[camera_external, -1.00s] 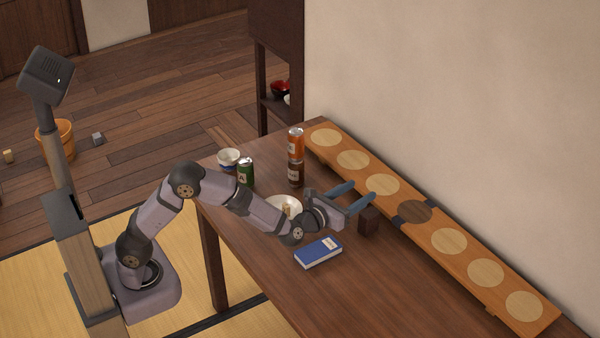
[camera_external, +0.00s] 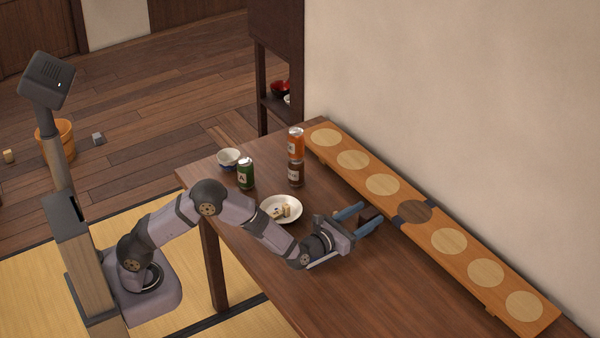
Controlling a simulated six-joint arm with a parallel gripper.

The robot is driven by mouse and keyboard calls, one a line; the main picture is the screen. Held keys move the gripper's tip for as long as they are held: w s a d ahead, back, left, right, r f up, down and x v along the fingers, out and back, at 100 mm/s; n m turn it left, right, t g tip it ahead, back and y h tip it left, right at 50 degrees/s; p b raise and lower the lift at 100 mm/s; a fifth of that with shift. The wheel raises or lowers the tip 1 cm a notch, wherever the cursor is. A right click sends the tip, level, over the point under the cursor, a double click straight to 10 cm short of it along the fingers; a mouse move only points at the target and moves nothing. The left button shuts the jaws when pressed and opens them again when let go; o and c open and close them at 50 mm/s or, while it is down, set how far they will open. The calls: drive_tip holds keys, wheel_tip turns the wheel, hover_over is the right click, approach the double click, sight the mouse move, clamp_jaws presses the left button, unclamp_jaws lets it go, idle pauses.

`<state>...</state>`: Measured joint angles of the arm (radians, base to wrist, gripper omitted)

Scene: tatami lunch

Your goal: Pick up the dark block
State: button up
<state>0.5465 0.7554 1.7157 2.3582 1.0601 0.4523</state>
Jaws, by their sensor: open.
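The dark block (camera_external: 370,213) is a small dark brown piece on the wooden table, near the long board. My gripper (camera_external: 371,214) is open and low over the table. Its two blue fingers lie on either side of the block, one at its upper left and one at its lower right. The near part of the block is partly hidden by the fingers. I cannot tell whether either finger touches it.
A long board with round pale discs and one dark disc (camera_external: 415,211) runs along the wall. The table's right front is clear.

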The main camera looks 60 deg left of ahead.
drive_tip(key=shift+w, duration=0.5)
drive_tip(key=shift+w+a, duration=0.2)
drive_tip(key=shift+w, duration=1.05)
drive_tip(key=shift+w+a, duration=0.15)
drive_tip(key=shift+w, duration=1.1)
drive_tip(key=c, duration=1.2)
